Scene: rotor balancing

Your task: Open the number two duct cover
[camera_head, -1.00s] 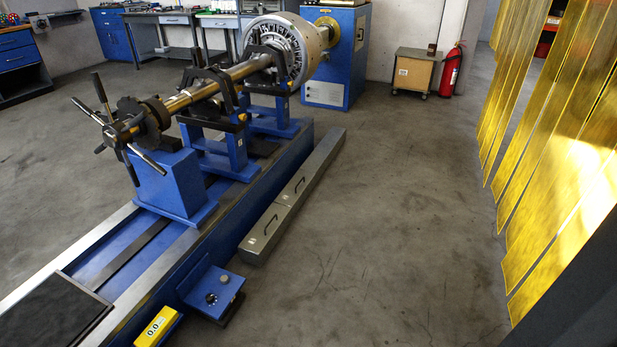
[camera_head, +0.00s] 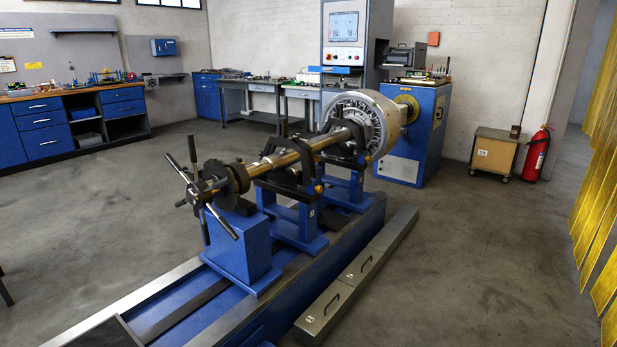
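A long, low grey duct (camera_head: 396,238) lies on the floor along the right side of the blue balancing machine. Its top has flat covers with dark handles. The nearest cover (camera_head: 322,313) has a handle and a small white label at its near end. The cover behind it (camera_head: 357,274) also has a handle and a small label. The labels are too small to read surely, so I cannot tell which cover is number two. Both covers look shut and flush. Neither of my grippers is in view.
The blue machine bed (camera_head: 255,318) carries a shaft and rotor (camera_head: 362,120) left of the duct. Open concrete floor (camera_head: 470,260) lies to its right. A wooden cabinet (camera_head: 494,154), a red extinguisher (camera_head: 536,155) and yellow strip curtains (camera_head: 600,225) stand farther right.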

